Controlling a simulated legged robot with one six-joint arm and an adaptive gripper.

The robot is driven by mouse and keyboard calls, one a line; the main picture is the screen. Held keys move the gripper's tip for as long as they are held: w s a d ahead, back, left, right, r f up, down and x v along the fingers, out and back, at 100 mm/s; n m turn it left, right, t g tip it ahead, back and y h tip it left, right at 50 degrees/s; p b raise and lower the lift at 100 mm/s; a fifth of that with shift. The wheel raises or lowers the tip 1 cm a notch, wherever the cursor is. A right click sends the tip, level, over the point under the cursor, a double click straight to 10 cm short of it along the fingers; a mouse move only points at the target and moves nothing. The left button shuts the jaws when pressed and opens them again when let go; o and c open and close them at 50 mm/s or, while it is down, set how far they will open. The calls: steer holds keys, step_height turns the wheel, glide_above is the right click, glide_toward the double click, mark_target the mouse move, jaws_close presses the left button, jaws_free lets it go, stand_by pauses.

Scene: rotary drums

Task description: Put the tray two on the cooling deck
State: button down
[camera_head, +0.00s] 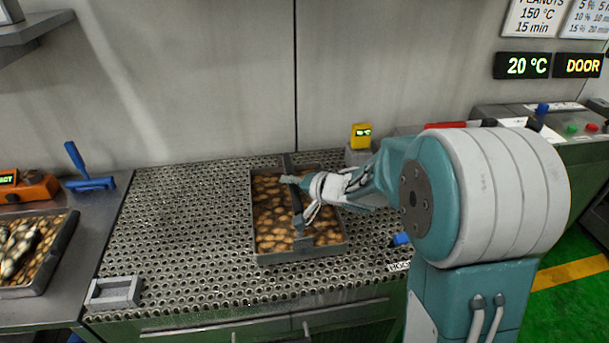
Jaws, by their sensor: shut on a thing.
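A grey metal tray (301,256) full of brown nuts sits on or just above the perforated metal deck (180,235); I cannot tell if it touches. No number shows on it. My gripper (300,203) is shut at a dark handle bar that runs across the middle of this tray. My arm reaches in from the right and hides part of the tray's right side and the deck behind it.
A small grey block (114,292) sits at the deck's front left corner. A yellow display device (361,136) stands behind. The deck's left half is clear.

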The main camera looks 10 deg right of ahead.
mark_target(282, 211)
steer(key=shift+w+a+f, duration=0.2)
steer(key=shift+f, duration=0.2)
steer(key=shift+w+a+f, duration=0.15)
steer(key=shift+f, duration=0.25)
steer(key=f, duration=0.1)
steer(key=a+f, duration=0.2)
steer(key=f, duration=0.1)
steer(key=shift+w+a, duration=0.2)
steer(key=shift+a, duration=0.05)
steer(key=shift+d+f, duration=0.1)
steer(key=shift+f, duration=0.1)
steer(key=shift+d, duration=0.45)
steer(key=shift+c, duration=2.3)
jaws_free()
steer(key=shift+a+f, duration=0.1)
steer(key=shift+f, duration=0.05)
steer(key=shift+a, duration=0.25)
